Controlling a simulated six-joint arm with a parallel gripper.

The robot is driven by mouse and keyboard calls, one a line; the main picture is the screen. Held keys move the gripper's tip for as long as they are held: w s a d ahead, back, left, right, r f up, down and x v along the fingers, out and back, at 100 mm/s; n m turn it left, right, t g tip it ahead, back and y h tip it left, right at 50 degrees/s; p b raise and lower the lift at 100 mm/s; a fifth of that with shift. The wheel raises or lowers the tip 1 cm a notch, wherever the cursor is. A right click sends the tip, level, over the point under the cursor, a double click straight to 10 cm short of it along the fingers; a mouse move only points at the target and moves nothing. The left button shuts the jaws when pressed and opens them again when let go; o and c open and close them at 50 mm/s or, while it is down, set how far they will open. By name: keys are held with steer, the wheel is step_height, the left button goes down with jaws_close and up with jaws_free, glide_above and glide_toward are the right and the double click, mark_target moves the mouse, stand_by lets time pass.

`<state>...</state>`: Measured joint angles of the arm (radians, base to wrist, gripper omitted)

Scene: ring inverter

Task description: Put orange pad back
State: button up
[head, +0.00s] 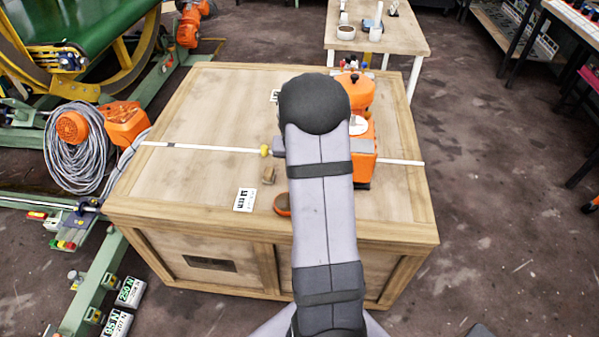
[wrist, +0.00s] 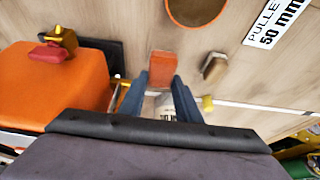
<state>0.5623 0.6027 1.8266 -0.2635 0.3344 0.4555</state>
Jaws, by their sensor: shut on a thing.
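The orange pad (wrist: 163,68) is a small block between the fingertips of my gripper (wrist: 163,86) in the wrist view. The gripper is shut on it, with a blue-grey finger on each side. The pad is over the wooden crate top; I cannot tell whether it touches the wood. In the head view my arm covers the middle of the crate, and I cannot make out the pad there. An orange machine (head: 362,138) stands on the crate, partly behind my arm. It also shows in the wrist view (wrist: 72,95), at the left.
The wooden crate (head: 200,110) has a white strip (head: 205,148) across its top. A small brown block (head: 269,174), an orange-rimmed round dish (head: 282,205) and a printed label (head: 244,200) lie left of my arm. The crate's left part is mostly clear.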

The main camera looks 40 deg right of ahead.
steer(key=shift+f, duration=1.85)
steer(key=shift+f+b, duration=0.2)
steer(key=shift+b, duration=0.15)
steer(key=o, duration=1)
steer(key=shift+r, duration=0.1)
steer(key=shift+r, duration=0.15)
